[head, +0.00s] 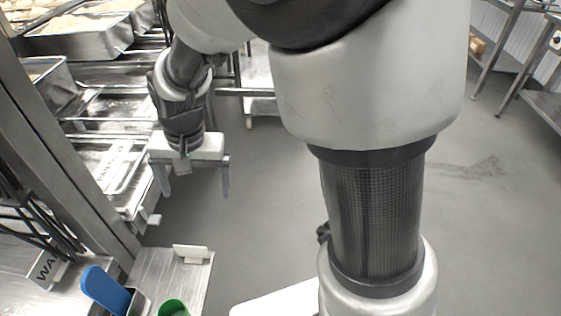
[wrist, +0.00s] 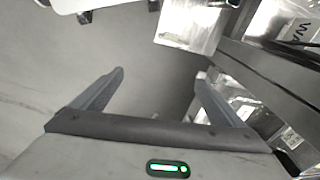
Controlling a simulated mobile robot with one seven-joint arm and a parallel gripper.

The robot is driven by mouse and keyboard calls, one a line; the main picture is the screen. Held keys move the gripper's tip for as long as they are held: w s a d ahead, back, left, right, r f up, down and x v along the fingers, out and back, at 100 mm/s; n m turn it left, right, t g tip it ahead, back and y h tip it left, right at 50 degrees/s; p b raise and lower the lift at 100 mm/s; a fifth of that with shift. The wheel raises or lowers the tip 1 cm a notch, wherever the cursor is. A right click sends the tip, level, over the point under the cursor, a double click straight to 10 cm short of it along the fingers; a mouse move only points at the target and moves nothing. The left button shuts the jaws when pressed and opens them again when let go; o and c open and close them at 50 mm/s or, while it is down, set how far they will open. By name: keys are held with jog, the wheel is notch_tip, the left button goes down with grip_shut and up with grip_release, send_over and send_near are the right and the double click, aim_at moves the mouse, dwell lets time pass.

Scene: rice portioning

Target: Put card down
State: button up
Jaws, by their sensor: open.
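My gripper (head: 197,194) hangs at the left of the head view with its two fingers wide apart and nothing between them. In the wrist view both fingers (wrist: 160,76) show, with only grey floor between them. A small white card-like piece (head: 190,253) stands on a small steel shelf (head: 172,279), in front of and below my gripper and apart from it. The shelf shows in the wrist view (wrist: 190,28) at the top. Whether the white piece is the card or its holder, I cannot tell.
A steel rack with trays (head: 85,40) stands at the left, its post (head: 60,145) close to my gripper. A blue handle (head: 104,289) and a green cup-like thing (head: 173,307) are at the front left. The floor (head: 265,200) is clear.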

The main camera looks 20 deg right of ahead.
jog(key=s+d+r+n+t+h, duration=0.1)
jog(key=s+d+r+n+t, duration=0.2)
jog(key=s+d+r, duration=1)
jog(key=d+r+t, duration=0.1)
jog(key=d+r, duration=0.1)
jog(key=shift+s+d, duration=0.35)
jog(key=shift+c, duration=0.2)
